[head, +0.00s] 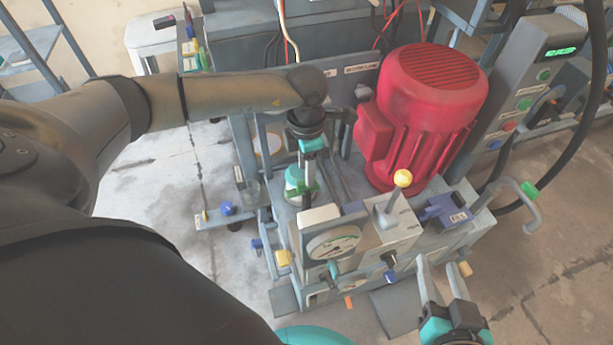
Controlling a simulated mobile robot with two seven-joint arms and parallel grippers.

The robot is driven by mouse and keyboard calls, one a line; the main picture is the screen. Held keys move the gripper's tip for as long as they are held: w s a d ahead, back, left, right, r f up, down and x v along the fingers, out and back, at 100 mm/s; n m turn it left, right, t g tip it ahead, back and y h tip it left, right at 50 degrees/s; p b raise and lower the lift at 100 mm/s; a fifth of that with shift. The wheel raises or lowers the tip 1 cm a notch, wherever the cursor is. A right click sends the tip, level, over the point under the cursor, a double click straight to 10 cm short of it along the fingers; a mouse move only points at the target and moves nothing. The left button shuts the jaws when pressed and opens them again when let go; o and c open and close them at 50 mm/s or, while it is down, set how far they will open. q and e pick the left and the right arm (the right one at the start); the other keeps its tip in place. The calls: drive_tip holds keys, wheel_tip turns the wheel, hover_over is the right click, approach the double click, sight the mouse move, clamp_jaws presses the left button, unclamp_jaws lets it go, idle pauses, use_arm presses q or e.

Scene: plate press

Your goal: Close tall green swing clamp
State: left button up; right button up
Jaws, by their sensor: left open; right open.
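A green and white upright fitting (296,184) stands on the press bench, just under my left gripper; it may be the tall green swing clamp, partly hidden by the fingers. I cannot tell whether its arm is swung open or shut. My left gripper (311,178) points down at this fitting and is open; I cannot tell whether it touches it. My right gripper (440,268) is open and empty at the lower right, in front of the bench.
A dial gauge (333,241), a yellow-knobbed lever (402,178) and a blue block (445,211) crowd the bench front. A control panel (540,75) stands at the right.

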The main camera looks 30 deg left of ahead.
use_arm(q)
drive_tip(key=shift+f+b, duration=0.55)
drive_tip(key=shift+f, duration=0.6)
drive_tip(key=shift+f+b, duration=0.5)
drive_tip(key=shift+f, duration=0.45)
use_arm(e)
drive_tip(key=shift+s+a+r+m+t+y, duration=0.2)
drive_tip(key=shift+s+a+r+t+y, duration=0.15)
drive_tip(key=shift+a+r+t, duration=0.5)
drive_tip(key=shift+s+a+r+m+t+y, duration=0.25)
drive_tip(key=shift+a+r+t+y, duration=0.15)
drive_tip(key=shift+t, duration=0.75)
use_arm(q)
clamp_jaws()
